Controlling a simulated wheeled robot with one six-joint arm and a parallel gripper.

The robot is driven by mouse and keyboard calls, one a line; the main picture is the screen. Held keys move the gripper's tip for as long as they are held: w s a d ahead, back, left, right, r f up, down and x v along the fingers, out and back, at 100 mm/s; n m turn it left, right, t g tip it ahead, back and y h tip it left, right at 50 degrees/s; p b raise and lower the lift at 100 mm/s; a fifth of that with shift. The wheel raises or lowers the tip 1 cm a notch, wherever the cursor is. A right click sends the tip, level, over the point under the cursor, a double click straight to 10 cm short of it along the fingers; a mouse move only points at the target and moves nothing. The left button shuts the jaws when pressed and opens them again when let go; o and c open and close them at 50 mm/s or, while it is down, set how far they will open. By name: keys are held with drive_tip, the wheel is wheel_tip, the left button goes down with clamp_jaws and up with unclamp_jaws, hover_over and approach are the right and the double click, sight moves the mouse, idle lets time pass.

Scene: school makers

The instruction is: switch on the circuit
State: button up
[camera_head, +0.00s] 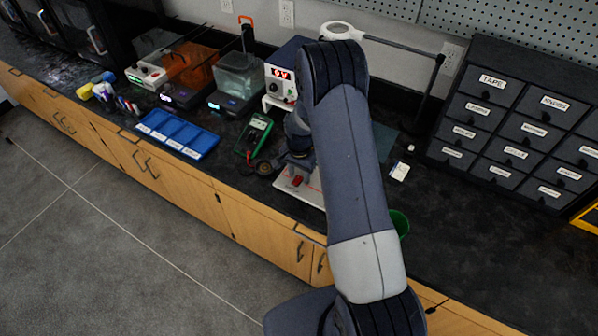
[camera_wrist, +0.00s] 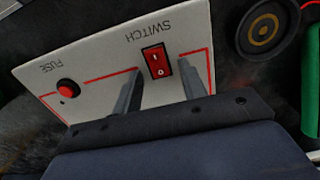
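The white circuit board (camera_head: 312,194) lies on the dark bench, mostly hidden behind my arm in the head view. In the wrist view the board (camera_wrist: 100,52) appears upside down, with red lines, a red rocker switch (camera_wrist: 157,62) under the word SWITCH and a red FUSE button (camera_wrist: 68,88). The rocker bears I and O marks; I cannot tell which side is pressed. My gripper (camera_wrist: 158,88) is open and empty, its two fingers apart on either side of the switch's near end. I cannot tell whether they touch the board.
A power supply (camera_head: 281,88) with a red display stands behind the board. A green multimeter (camera_head: 254,135) and a round black speaker-like part (camera_wrist: 263,29) lie beside it. A blue tray (camera_head: 177,134) is at left, labelled drawers (camera_head: 512,126) at right, and a green cup (camera_head: 400,223) near the front edge.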

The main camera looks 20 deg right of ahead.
clamp_jaws()
idle(0.4)
drive_tip(key=shift+f+b, duration=0.1)
drive_tip(key=shift+b, duration=0.35)
drive_tip(key=shift+s+a+f+t+h+b, duration=0.15)
drive_tip(key=shift+t+h+b, duration=0.35)
drive_tip(key=shift+b, duration=0.7)
drive_tip(key=b, duration=0.3)
drive_tip(key=shift+a+t+h, duration=0.1)
drive_tip(key=shift+t+h, duration=0.2)
drive_tip(key=shift+s, duration=0.1)
drive_tip(key=shift+r+t+h+b, duration=0.3)
drive_tip(key=shift+b, duration=0.15)
